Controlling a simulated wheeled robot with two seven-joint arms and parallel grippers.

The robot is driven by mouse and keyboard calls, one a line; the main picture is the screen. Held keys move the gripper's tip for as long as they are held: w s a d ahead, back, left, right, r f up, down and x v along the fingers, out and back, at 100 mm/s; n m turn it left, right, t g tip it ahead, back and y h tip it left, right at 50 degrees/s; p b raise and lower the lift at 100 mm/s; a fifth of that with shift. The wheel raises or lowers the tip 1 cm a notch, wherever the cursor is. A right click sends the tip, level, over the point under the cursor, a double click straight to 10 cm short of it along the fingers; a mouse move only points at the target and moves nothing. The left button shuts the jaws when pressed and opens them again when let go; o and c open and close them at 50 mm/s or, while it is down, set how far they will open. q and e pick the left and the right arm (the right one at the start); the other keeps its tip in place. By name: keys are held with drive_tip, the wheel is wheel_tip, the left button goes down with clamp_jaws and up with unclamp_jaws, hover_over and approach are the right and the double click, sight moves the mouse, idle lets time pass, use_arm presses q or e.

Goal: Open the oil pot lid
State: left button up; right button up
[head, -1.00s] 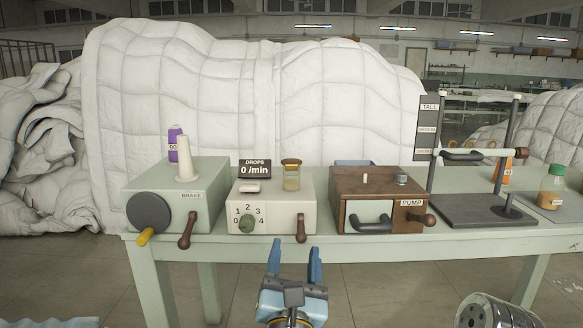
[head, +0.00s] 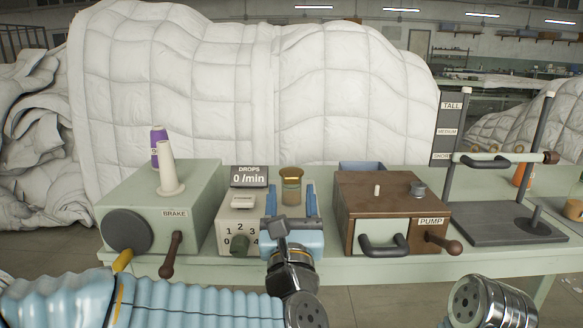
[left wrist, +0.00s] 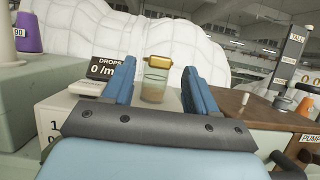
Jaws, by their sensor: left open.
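The oil pot appears to be a small glass jar (head: 291,190) with amber contents, standing upright on the pale dispenser box (head: 227,218). Its brass lid (head: 291,173) sits on top. In the left wrist view the jar (left wrist: 154,86) and the lid (left wrist: 158,60) show between the fingers. My left gripper (head: 290,196) is open and empty, its blue fingers pointing toward the jar from the front. In the left wrist view the gripper (left wrist: 158,76) has a finger on each side of the jar, apparently short of it. My right gripper is not in view.
On the green bench (head: 350,268), a brake box (head: 190,197) stands left and a wooden pump box (head: 440,190) right, with handles facing me. A DROPS display (head: 249,177) stands left of the jar. A stand (head: 500,222) is farther right. White duvets (head: 180,80) rise behind.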

sight(291, 182)
use_arm(q)
drive_tip(key=p+x, duration=0.1)
drive_tip(key=x, duration=0.4)
drive_tip(key=shift+w+r, duration=0.1)
drive_tip(key=shift+w, duration=0.1)
clamp_jaws()
